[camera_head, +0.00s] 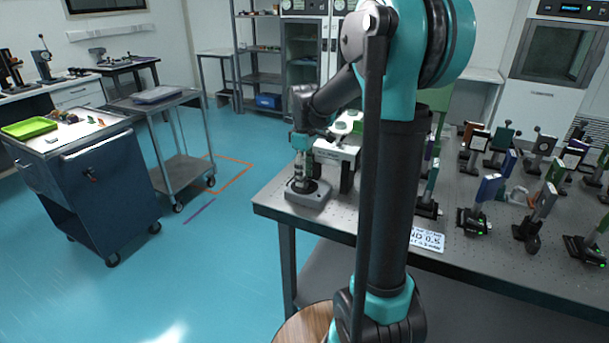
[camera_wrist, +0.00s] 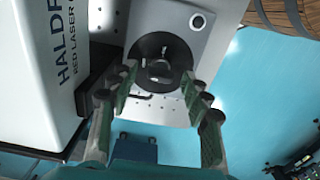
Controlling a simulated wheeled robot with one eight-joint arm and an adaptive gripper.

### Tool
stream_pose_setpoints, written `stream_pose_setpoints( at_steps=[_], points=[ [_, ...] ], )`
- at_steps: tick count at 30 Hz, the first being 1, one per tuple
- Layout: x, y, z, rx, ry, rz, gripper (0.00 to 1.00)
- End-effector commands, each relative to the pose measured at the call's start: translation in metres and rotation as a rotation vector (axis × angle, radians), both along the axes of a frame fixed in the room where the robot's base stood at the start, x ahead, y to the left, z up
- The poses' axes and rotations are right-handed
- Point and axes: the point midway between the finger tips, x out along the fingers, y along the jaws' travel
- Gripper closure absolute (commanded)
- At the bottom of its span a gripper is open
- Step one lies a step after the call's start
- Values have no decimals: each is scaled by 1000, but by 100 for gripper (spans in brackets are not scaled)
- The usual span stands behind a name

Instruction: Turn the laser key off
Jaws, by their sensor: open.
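The laser key (camera_wrist: 160,70) is a dark knob in a round black switch on a grey control box (camera_wrist: 200,45) in the wrist view. The box (camera_head: 308,199) sits on the table's near left corner in the head view. My gripper (camera_wrist: 159,76) is open, with one fingertip on each side of the key. In the head view my gripper (camera_head: 303,174) points down over the box. I cannot tell whether the fingertips touch the key. The white laser housing (camera_wrist: 35,60), marked as a red laser, stands beside the box.
The perforated optical table (camera_head: 470,250) carries several mounted optics (camera_head: 478,195) on the right. A white label plate (camera_head: 427,239) lies near its front edge. A blue cart (camera_head: 95,190) and a grey trolley (camera_head: 182,170) stand on the left. Open floor lies between them and the table.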

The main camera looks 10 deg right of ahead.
Motion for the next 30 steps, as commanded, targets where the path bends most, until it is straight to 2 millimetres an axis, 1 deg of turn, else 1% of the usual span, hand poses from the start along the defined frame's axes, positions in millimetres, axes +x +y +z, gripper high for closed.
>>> stream_pose_setpoints(
  at_steps=[5,12,18,21,24,30],
  points=[
    [0,0,22,0,0,0,52],
    [0,0,71,0,0,0,52],
    [0,0,102,0,0,0,52],
    [0,0,112,0,0,0,52],
    [0,0,116,0,0,0,52],
    [0,0,118,0,0,0,52]
  ],
)
